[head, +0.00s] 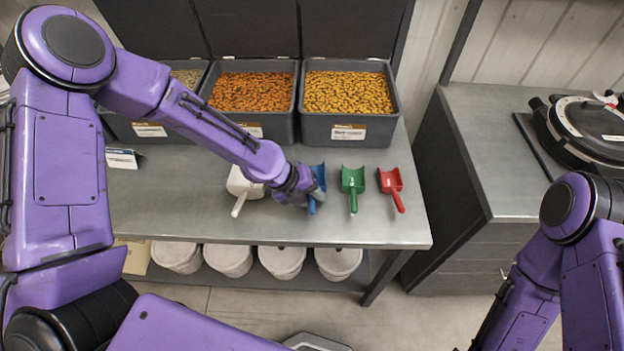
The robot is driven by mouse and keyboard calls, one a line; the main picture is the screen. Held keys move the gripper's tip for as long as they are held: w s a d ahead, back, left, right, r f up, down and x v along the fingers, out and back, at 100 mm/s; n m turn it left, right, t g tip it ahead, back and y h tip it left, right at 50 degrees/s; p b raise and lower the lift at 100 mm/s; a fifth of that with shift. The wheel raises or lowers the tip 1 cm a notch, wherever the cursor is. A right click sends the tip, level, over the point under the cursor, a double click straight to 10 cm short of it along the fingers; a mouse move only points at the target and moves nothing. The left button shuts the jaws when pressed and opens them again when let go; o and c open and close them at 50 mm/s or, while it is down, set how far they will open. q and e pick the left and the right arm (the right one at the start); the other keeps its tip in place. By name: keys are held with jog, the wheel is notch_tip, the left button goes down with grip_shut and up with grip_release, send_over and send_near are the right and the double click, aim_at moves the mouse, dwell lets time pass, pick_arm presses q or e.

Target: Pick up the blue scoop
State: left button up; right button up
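The blue scoop (318,178) lies on the grey table, between a white scoop on its left and a green scoop on its right. My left gripper (305,198) is at the blue scoop and covers its left side and part of the handle. The fingers are small and partly hidden, so I cannot tell whether they are closed on the scoop. My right arm is at the lower right; its gripper is out of the picture.
A white scoop (243,186), a green scoop (353,182) and a red scoop (390,183) lie in the same row. Grey bins of orange (277,127) and yellow seed (350,129) stand behind. The table front (190,225) is clear. A second counter (475,130) stands right.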

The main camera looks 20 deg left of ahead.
pick_arm(q)
grip_shut()
notch_tip(320, 180, up, 28)
jog(key=b, duration=0.2)
dwell(0.3)
